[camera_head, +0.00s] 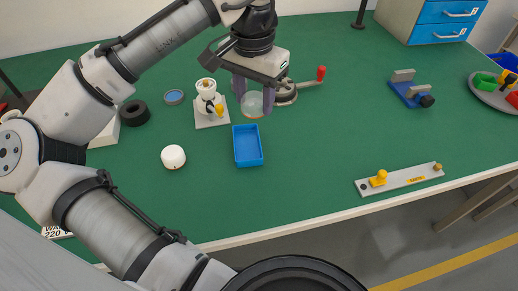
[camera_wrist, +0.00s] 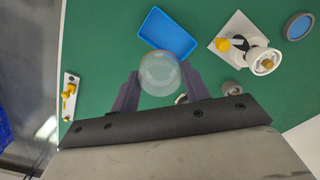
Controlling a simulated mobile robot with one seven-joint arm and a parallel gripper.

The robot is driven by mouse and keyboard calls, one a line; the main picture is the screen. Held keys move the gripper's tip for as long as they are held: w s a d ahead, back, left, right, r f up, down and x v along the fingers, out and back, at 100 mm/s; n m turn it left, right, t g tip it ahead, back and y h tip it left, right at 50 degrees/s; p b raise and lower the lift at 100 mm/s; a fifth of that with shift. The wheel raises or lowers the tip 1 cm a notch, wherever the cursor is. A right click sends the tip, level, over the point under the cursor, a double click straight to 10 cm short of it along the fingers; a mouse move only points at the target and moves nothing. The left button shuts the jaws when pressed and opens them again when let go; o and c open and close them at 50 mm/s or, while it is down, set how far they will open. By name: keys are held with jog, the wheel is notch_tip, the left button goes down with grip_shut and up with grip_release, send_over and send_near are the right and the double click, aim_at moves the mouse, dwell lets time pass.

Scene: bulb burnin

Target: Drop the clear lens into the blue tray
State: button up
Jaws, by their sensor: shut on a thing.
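My gripper (camera_head: 254,99) is shut on the clear lens (camera_head: 252,105), a round see-through disc held between its two purple-grey fingers. The wrist view shows the lens (camera_wrist: 160,74) between the fingertips, with my gripper (camera_wrist: 160,82) on both sides of it. The blue tray (camera_head: 247,159) is a small open rectangular box on the green table, and it looks empty. In the head view the lens appears just above the tray's far edge. In the wrist view the tray (camera_wrist: 168,33) lies beyond the lens, its near edge partly behind it. How high the lens is above the table is hard to tell.
A lamp socket on a white plate (camera_head: 212,116) stands left of the tray. A white round knob-like piece (camera_head: 173,157) lies farther left. A crank with a red handle (camera_head: 320,74) is behind my gripper. The table (camera_head: 330,140) right of the tray is clear.

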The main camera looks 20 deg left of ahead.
jog(key=shift+f+b, duration=3)
jog(key=shift+f, duration=0.1)
jog(key=o, duration=1)
jog(key=shift+r, duration=0.2)
notch_tip(320, 180, up, 14)
jog(key=shift+f+p, duration=0.2)
jog(key=shift+p, duration=0.95)
jog(key=shift+s+f, duration=0.1)
jog(key=shift+s, duration=0.05)
